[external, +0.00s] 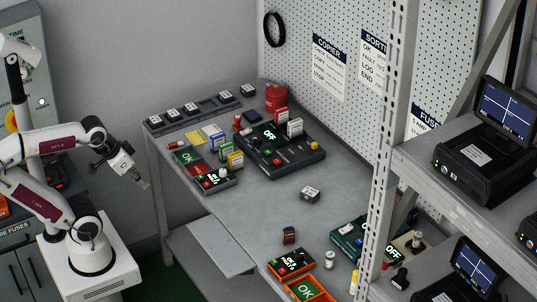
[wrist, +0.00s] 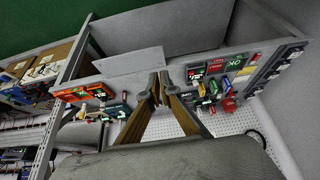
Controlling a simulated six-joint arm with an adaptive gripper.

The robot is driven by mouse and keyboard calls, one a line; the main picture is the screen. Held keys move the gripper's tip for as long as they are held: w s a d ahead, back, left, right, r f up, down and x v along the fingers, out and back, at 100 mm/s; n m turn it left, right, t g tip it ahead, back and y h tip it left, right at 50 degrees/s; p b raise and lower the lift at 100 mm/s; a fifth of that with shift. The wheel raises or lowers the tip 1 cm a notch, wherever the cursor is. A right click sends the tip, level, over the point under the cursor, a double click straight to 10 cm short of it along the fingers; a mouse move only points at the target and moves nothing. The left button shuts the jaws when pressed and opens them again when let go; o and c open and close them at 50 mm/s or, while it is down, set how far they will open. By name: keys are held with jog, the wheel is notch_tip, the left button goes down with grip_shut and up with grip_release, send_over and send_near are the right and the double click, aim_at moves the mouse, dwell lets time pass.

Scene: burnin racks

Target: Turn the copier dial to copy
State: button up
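The sign headed COPIER (external: 330,62) hangs on the pegboard, its smaller lines too small to read surely. Below it on the bench stands a large black unit (external: 298,162) with a lit display reading OFF, a red button and several small controls. It carries no name that I can read, and I cannot tell which control is a dial or where it points. My gripper (external: 142,183) is in the air left of the bench, well apart from that unit. In the wrist view its two fingertips (wrist: 159,76) look together, with nothing between them.
Smaller lit units, one reading OK (external: 187,157), stand left of the black unit beside coloured blocks. A red canister (external: 276,96) is behind it. Orange units (external: 291,263) are at the near end. A metal rack post (external: 388,130) stands at right. The bench middle is mostly clear.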

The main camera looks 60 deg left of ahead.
jog(key=o, duration=0.6)
jog(key=shift+o, duration=1.2)
jog(key=shift+w+d+r, duration=0.1)
jog(key=shift+w, duration=0.15)
jog(key=w+d+r+n+t, duration=0.1)
jog(key=w+r+n+t, duration=0.15)
jog(key=w, duration=1.45)
jog(key=w+d+r+n+t, duration=0.1)
jog(key=w+t, duration=0.2)
jog(key=w, duration=1.4)
jog(key=w+a+f+y, duration=0.1)
jog(key=w+a+f, duration=0.25)
jog(key=w, duration=0.35)
jog(key=n+g+y, duration=0.1)
jog(key=n+y, duration=0.4)
jog(key=y, duration=0.3)
send_near(258, 141)
jog(key=w, duration=0.2)
jog(key=shift+s+a+f+n+g+y, duration=0.1)
jog(key=shift+s+a+n+g+y, duration=0.05)
jog(key=shift+a, duration=0.2)
jog(key=shift+s+a+f+n+g+y, duration=0.1)
jog(key=shift+s+a+y, duration=0.05)
jog(key=shift+a, duration=0.25)
